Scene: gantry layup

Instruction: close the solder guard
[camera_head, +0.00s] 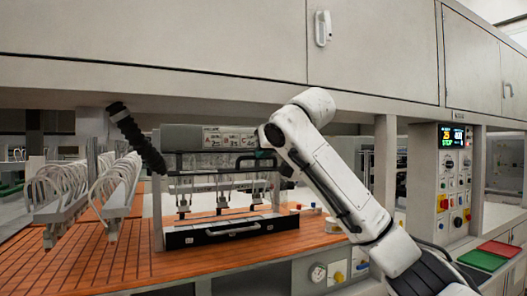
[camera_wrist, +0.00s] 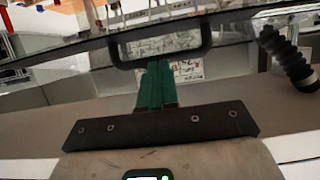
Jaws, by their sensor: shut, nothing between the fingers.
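The solder guard is a dark-edged panel with a black bar handle, at the top front of the soldering station. In the head view its dark upper bar (camera_head: 205,161) and handle (camera_head: 247,158) sit high, above the open front of the station. In the wrist view the handle (camera_wrist: 203,50) hangs from the dark guard edge (camera_wrist: 75,53). My gripper (camera_head: 265,155) is at the handle's right side in the head view. Its green fingers (camera_wrist: 157,68) are together and empty, with their tips at the handle's lower bar. I cannot tell if they touch.
Below the guard are several hanging nozzles (camera_head: 222,195) and a black-fronted tray (camera_head: 205,233) with a silver handle. A black corrugated hose (camera_head: 137,138) stands left. Overhead cabinets (camera_head: 150,40) span the top. A control panel (camera_head: 453,180) and red and green trays are right.

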